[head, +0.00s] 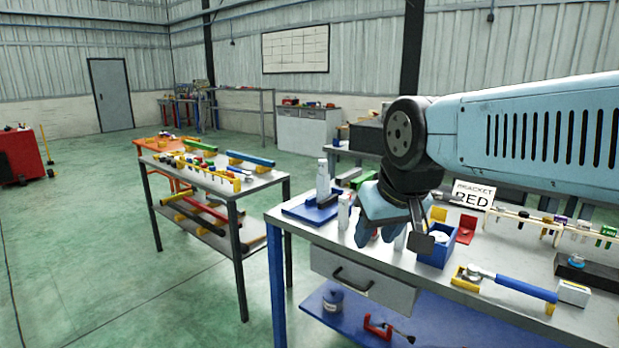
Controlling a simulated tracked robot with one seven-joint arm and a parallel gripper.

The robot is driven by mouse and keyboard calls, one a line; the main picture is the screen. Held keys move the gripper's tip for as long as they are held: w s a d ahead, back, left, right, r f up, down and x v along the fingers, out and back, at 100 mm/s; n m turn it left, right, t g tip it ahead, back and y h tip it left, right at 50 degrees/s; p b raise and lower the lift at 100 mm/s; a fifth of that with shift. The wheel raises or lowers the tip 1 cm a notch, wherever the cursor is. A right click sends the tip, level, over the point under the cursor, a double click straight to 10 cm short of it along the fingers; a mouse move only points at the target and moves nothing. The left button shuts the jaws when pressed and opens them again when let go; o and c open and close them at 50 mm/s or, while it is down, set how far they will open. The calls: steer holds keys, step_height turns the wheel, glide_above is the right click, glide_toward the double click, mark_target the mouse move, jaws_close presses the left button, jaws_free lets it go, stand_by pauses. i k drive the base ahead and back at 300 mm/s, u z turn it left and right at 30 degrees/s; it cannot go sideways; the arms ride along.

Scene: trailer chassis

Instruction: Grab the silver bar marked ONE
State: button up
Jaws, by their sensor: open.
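I cannot pick out a silver bar marked ONE; no such marking is readable here. A grey bar-like piece (349,176) lies near the back left of the blue-legged workbench (318,237), beside green pieces; its marking is too small to read. My gripper (378,235) hangs from my arm over the front of this workbench, fingers pointing down. It is open, and nothing shows held in it. It hides part of the bench top.
A dark-legged table (262,181) with coloured bars stands left. Green floor (90,240) is clear further left.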

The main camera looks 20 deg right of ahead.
mark_target(322, 164)
steer(key=u, duration=0.35)
steer(key=i, duration=1.75)
steer(key=z, duration=0.55)
steer(key=k, duration=0.95)
steer(key=z, duration=0.15)
steer(key=i, duration=0.95)
steer(key=u, duration=0.05)
